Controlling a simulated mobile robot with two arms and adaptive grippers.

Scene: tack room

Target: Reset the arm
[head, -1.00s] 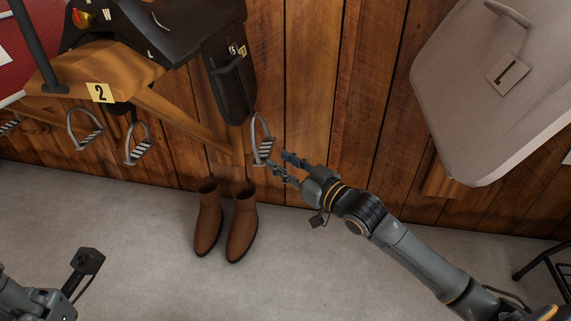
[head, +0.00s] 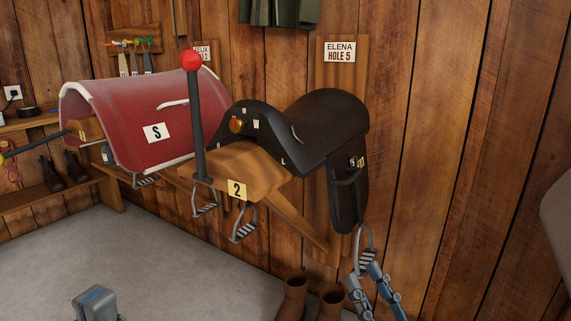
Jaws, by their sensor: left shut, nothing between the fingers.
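My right gripper (head: 364,275) is at the bottom right of the head view, its two fingers apart with nothing held. Its fingertips are just below the grey stirrup (head: 364,255) that hangs under the black saddle (head: 325,125); I cannot tell whether they touch it. At the bottom left, only a small grey and blue part of my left gripper (head: 95,303) shows at the picture's edge. It is shut and empty, and the rest of it is cut off.
The saddle sits on a wooden rack with a number 2 tag (head: 237,190). Brown boots (head: 294,297) stand near my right gripper. A red saddle pad (head: 135,115) and a black post with a red ball (head: 191,61) are further left. The grey floor (head: 165,255) at left is clear.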

